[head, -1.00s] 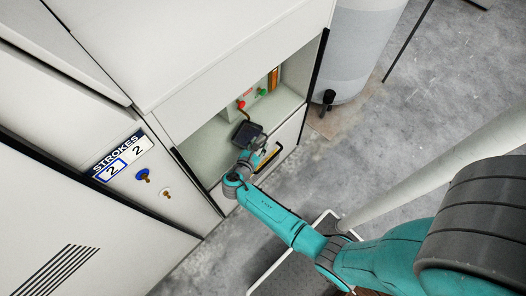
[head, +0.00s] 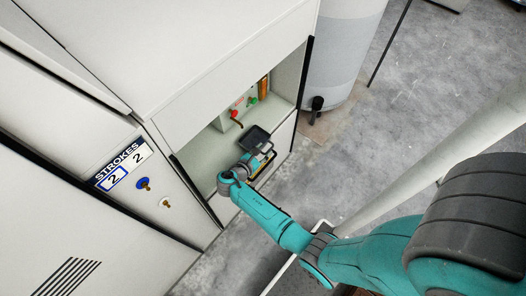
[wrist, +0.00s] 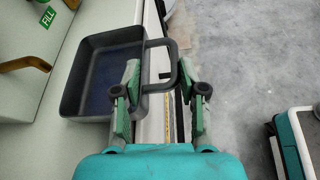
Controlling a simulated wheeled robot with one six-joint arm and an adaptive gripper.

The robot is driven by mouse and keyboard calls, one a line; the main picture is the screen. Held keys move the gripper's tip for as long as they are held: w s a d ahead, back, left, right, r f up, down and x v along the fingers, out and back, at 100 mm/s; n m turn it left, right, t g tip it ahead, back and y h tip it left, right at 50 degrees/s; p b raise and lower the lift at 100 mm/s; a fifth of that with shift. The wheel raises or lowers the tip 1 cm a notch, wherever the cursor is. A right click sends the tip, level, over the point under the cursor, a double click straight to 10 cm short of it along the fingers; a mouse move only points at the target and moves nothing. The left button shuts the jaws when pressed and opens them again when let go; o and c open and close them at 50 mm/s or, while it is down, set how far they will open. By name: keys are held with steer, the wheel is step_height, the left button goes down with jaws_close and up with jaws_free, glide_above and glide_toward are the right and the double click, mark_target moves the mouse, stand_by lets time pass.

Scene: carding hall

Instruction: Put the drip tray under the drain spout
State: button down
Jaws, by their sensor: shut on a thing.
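The drip tray is a dark grey, square, shallow pan (head: 255,138) with a loop handle. It also shows in the wrist view (wrist: 100,85), where it looks empty. My gripper (head: 264,154) is shut on the tray's handle, with a finger on each side in the wrist view (wrist: 153,92). A curved brass spout (head: 238,123) comes out below a red fitting in the open recess; it appears at the left in the wrist view (wrist: 25,64). The tray is to the right of this spout, apart from it. I cannot tell the tray's exact height above the recess floor.
The pale recess floor (head: 207,156) is clear left of the tray. A green fitting (head: 253,100) and an amber strip (head: 263,86) are farther right in the recess. A green FILL label (wrist: 47,17) is legible. A grey-white drum (head: 335,50) stands beside the cabinet.

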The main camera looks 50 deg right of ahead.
mark_target(250, 146)
steer(key=shift+w+a, duration=0.1)
steer(key=shift+w, duration=3.35)
steer(key=shift+f, duration=0.2)
steer(key=c, duration=0.6)
jaws_free()
steer(key=shift+o, duration=0.2)
step_height(250, 146, up, 10)
